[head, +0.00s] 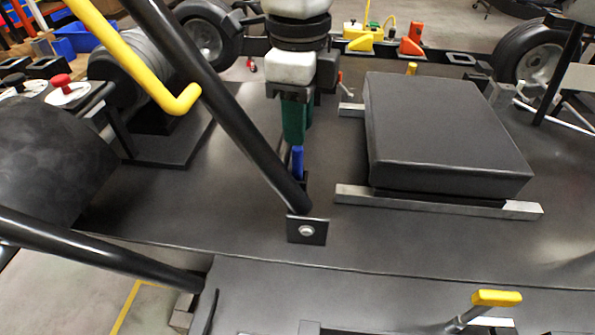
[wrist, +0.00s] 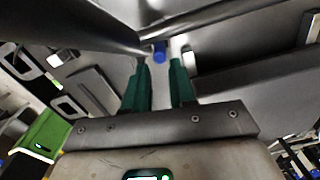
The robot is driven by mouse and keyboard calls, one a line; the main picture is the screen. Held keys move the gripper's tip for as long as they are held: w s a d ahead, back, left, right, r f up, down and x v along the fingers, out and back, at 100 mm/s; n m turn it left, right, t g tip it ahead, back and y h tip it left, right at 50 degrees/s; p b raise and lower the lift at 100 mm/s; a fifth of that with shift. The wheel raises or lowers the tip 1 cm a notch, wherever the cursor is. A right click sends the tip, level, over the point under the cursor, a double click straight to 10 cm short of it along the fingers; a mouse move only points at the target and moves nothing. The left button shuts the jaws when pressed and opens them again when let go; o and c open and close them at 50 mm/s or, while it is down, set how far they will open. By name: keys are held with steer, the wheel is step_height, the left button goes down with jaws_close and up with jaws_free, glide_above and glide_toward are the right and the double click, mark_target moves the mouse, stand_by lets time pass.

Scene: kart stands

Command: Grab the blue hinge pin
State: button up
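The blue hinge pin (head: 297,162) stands upright just below my gripper in the head view, by the lower end of a black tube. In the wrist view the pin (wrist: 160,50) shows as a short blue piece just beyond the fingertips, in line with the gap between them. My gripper (head: 295,142) has green fingers pointing down. In the wrist view the fingers of my gripper (wrist: 160,64) are apart with nothing between them. I cannot tell whether a fingertip touches the pin. The pin's lower end is partly hidden by its dark holder.
The black tube (head: 225,105) slants close beside my gripper. A black padded block (head: 435,125) lies on metal rails to the right. A yellow bent bar (head: 135,55) is at the upper left. The dark floor panel (head: 220,215) is mostly clear.

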mark_target(297, 148)
step_height(297, 148, down, 4)
steer(key=shift+r, duration=0.1)
steer(key=shift+c, duration=0.2)
jaws_close()
